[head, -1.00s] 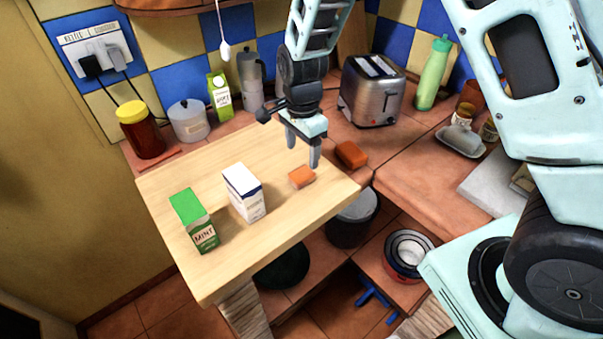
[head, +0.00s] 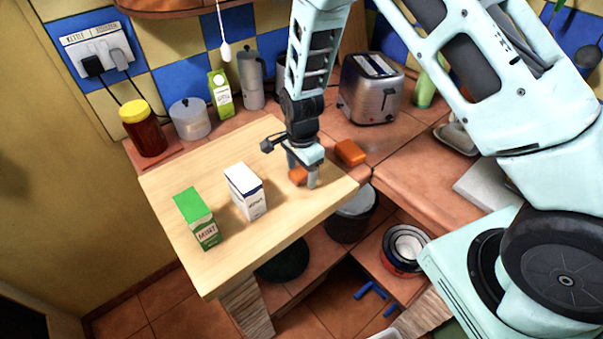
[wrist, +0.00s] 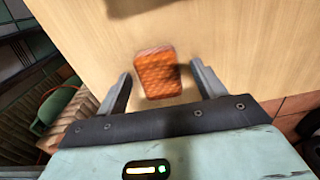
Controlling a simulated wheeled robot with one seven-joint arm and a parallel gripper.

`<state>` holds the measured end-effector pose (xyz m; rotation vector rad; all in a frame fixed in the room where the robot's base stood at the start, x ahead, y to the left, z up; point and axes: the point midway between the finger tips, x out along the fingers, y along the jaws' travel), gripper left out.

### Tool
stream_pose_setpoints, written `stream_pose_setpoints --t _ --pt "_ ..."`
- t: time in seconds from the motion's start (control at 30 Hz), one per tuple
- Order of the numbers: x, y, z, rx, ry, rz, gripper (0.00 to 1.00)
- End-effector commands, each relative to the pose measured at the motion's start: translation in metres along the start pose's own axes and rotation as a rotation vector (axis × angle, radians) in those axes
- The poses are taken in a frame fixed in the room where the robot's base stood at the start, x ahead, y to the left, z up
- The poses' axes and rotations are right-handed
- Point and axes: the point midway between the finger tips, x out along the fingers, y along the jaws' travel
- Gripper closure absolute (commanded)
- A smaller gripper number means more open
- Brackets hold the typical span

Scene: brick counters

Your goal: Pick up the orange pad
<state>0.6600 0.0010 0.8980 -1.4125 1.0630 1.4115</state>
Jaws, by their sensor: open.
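The orange pad (head: 297,175) lies flat on the light wooden board, near its right end. In the wrist view the pad (wrist: 158,74) has a textured top and sits between and slightly ahead of my two fingers. My gripper (head: 301,177) is just above the board with its fingers pointing down, and partly hides the pad in the head view. In the wrist view my gripper (wrist: 162,82) is open, with a gap between each finger and the pad. I cannot tell whether the fingertips touch the board.
A white carton (head: 246,192) and a green mint carton (head: 196,218) stand on the wooden board (head: 240,255) to the left. An orange-brown block (head: 350,152) lies just beyond the board's right side. A toaster (head: 371,88) stands behind. The board's front edge drops to open shelves.

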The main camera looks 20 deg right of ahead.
Motion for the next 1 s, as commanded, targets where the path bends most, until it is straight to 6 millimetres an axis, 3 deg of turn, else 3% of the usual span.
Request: stream_pose_setpoints --t 0.03,0.2,0.57,1.0 --pt "0.0 0.0 0.0 0.0 0.0 0.0 0.36" --pt "0.0 0.0 0.0 0.0 0.0 0.0 0.78" --pt "-0.006 0.0 0.0 -0.001 0.0 -0.001 0.79" --pt "-0.081 -0.001 0.0 -0.001 0.0 -0.004 0.79"
